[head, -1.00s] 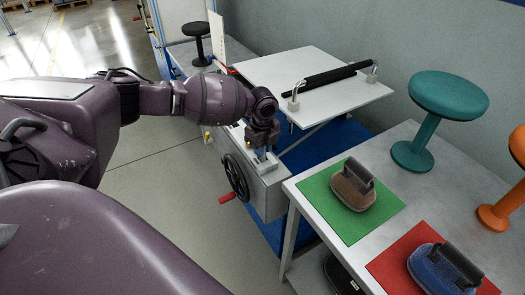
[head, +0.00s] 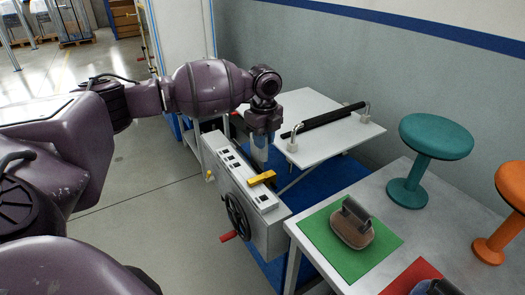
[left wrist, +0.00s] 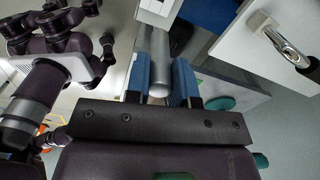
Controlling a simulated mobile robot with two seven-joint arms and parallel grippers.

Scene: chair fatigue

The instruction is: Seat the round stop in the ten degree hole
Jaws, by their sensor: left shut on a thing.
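My left gripper (head: 261,148) is above the far side of the grey machine box (head: 270,232). In the left wrist view its blue fingers (left wrist: 160,92) are shut on a smooth silver cylinder, the round stop (left wrist: 158,62). The fingers mostly hide the stop in the head view. The top of the box has a row of small dark openings with white labels (head: 231,163), too small to read, so I cannot tell which is the ten degree hole. A yellow block (head: 262,179) lies across the top, close to the gripper. My right gripper is not in view.
A black handwheel (head: 237,216) with a red handle (head: 228,237) is on the box's front. Behind stands a white board (head: 318,138) with a black bar (head: 325,119). A grey table (head: 390,197) with a green mat (head: 375,262) and stools is at right.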

